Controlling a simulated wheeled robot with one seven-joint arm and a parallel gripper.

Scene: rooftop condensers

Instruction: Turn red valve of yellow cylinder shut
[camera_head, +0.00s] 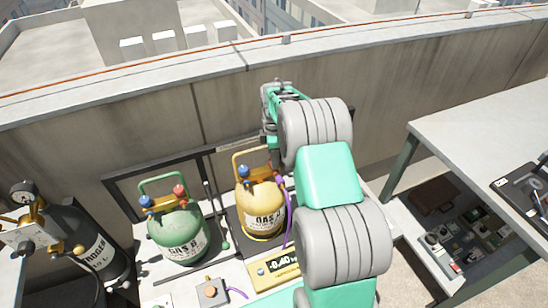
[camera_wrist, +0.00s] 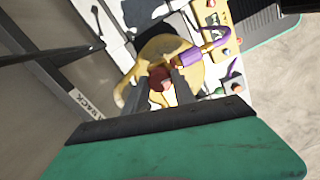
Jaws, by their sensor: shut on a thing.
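The yellow cylinder (camera_head: 261,212), marked as gas, stands on a dark scale platform. Its yellow handle ring and a blue valve (camera_head: 243,171) show at its top. It also shows in the wrist view (camera_wrist: 165,47), seen from above. The red valve (camera_wrist: 158,79) is between my gripper's fingers (camera_wrist: 170,88) in the wrist view, and the gripper is shut on it. In the head view my arm and gripper (camera_head: 277,150) reach down over the cylinder's right side and hide the red valve. A purple hose (camera_wrist: 200,52) is attached beside the valve.
A green cylinder (camera_head: 180,238) with blue and red valves stands to the left. A black nitrogen cylinder (camera_head: 88,248) with a gauge is further left. A yellow scale display (camera_head: 275,267) lies in front. A grey table (camera_head: 480,130) is at right; a concrete wall runs behind.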

